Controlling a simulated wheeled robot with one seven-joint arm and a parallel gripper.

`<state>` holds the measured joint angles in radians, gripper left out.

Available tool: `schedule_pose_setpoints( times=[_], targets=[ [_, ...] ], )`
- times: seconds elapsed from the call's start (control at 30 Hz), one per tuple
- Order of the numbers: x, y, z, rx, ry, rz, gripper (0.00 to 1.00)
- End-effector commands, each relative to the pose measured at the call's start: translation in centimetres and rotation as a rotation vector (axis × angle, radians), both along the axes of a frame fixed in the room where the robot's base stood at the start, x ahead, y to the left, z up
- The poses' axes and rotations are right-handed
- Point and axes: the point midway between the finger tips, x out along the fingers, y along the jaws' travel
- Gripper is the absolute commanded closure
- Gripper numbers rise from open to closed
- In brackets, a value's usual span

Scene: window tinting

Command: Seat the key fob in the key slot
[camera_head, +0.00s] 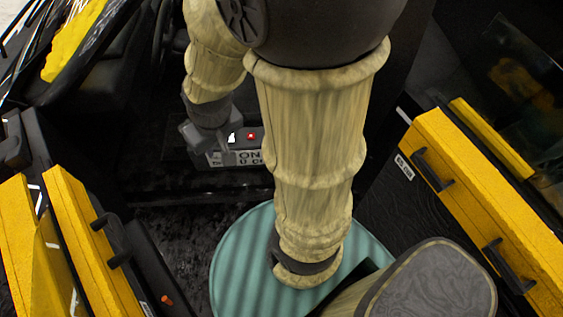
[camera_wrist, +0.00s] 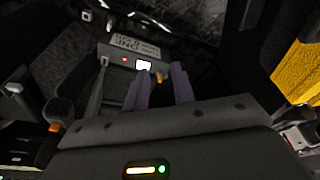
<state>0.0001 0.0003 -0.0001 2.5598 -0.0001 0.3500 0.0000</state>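My gripper (camera_head: 226,146) reaches down at a dark box (camera_head: 258,155) with a white lettered label, a small red square and a white lit icon. In the wrist view my gripper's two fingers (camera_wrist: 162,88) stand apart, with a visible gap between them. The same box (camera_wrist: 112,55) lies beyond the fingertips, its label upside down. A small yellow-orange thing (camera_wrist: 160,77) shows between the fingertips; I cannot tell whether it is the key fob or whether the fingers touch it. I cannot make out the key slot in either view.
Yellow drawer-like units with dark handles stand at the right (camera_head: 490,205) and lower left (camera_head: 85,245). A teal ribbed round surface (camera_head: 240,265) lies below my arm. A small orange piece (camera_head: 167,299) is at the lower left. The dark floor left of the teal surface looks clear.

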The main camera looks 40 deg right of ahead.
Motion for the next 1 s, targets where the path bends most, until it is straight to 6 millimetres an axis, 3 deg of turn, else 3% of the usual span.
schedule_pose_setpoints(
  times=[0.43, 0.57, 0.77, 1.0],
  targets=[
    [0.0, 0.0, -0.1, 0.000, 0.000, 0.002, 0.75],
    [0.5, -0.1, -1.4, -0.005, 0.003, 0.020, 0.75],
    [2.8, -0.9, -6.8, -0.039, 0.005, 0.110, 0.75],
    [5.3, -2.7, -15.8, -0.148, 0.005, 0.279, 0.75]
  ],
)
